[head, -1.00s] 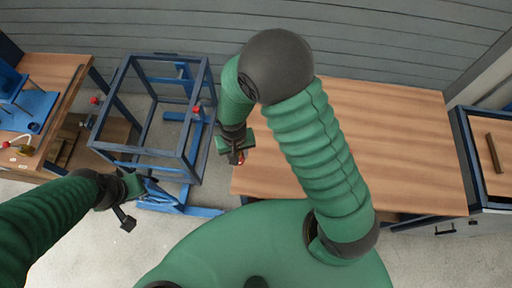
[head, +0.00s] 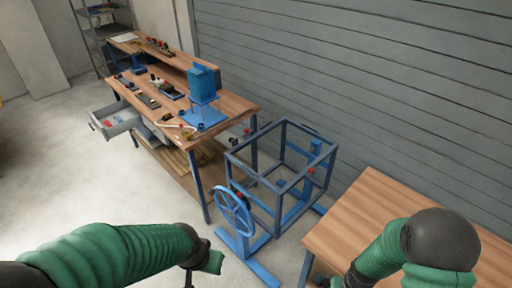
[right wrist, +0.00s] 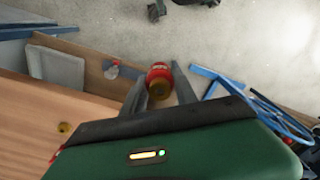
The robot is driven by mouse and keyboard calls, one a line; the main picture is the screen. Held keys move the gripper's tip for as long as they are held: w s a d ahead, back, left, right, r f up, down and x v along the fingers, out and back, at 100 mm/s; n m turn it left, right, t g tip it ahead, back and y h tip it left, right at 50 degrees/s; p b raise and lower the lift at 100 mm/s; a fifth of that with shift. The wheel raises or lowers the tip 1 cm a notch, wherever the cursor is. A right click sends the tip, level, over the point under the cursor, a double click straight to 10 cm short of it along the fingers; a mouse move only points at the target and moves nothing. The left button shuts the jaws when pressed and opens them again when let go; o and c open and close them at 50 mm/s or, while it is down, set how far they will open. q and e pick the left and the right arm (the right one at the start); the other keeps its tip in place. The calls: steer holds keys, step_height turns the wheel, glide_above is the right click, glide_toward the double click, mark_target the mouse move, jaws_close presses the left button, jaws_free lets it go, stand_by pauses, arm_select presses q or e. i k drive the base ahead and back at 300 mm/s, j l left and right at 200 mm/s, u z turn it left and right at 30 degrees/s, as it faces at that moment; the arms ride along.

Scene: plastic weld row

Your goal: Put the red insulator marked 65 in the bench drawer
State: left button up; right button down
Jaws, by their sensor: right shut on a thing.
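The red insulator (right wrist: 159,73) with a yellowish-brown end is between the fingers of my right gripper (right wrist: 160,88) in the right wrist view; the gripper is shut on it. Its marking is too small to read. In the head view the right gripper is out of sight; only its arm shows at lower right. The bench drawer (head: 117,124) is pulled open at the left end of the wooden workbench (head: 228,107), with small red and pale items inside. My left gripper (head: 190,278) is low in the head view, empty as far as I see, its fingers unclear.
A blue frame cage (head: 283,165) and a blue handwheel (head: 233,212) on a stand are between the workbench and a bare wooden table (head: 360,215) at right. A blue press (head: 204,92) and several small parts are on the workbench. Floor before the drawer is clear.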

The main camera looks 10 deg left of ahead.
mark_target(124, 119)
steer(key=i+j+u, duration=0.7)
steer(key=j+u, duration=0.15)
steer(key=i+j+u, duration=0.55)
steer(key=i+u, duration=0.3)
steer(key=i+j, duration=0.1)
steer(key=i, duration=0.65)
steer(key=i+j, duration=0.1)
steer(key=i, duration=0.65)
steer(key=i+j, duration=0.1)
steer(key=i, duration=0.65)
steer(key=i+j+z, duration=0.15)
steer(key=i+z, duration=0.25)
steer(key=i+j+z, duration=0.4)
steer(key=i, duration=0.15)
steer(key=i+j+z, duration=0.4)
steer(key=i+l, duration=0.05)
steer(key=l, duration=0.05)
